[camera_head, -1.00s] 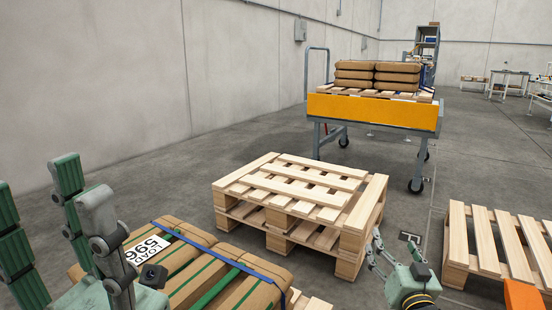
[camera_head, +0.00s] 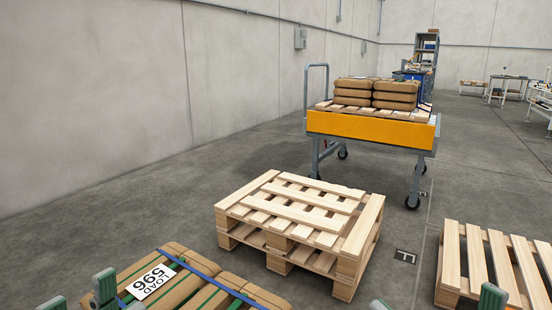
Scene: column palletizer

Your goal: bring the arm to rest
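Only green tips of my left gripper (camera_head: 92,292) show at the bottom left edge, in front of a strapped load of brown sacks (camera_head: 205,290) with a white "LOAD 596" label (camera_head: 151,282). Nothing shows held in it; most of it is below the frame. Small green parts of my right gripper (camera_head: 436,300) show at the bottom edge, right of centre.
A stack of empty wooden pallets (camera_head: 300,208) stands in the middle. Behind it is a wheeled cart (camera_head: 370,129) with an orange front panel, carrying a pallet of brown sacks (camera_head: 376,93). Another pallet (camera_head: 478,262) lies at right. Floor at left is clear.

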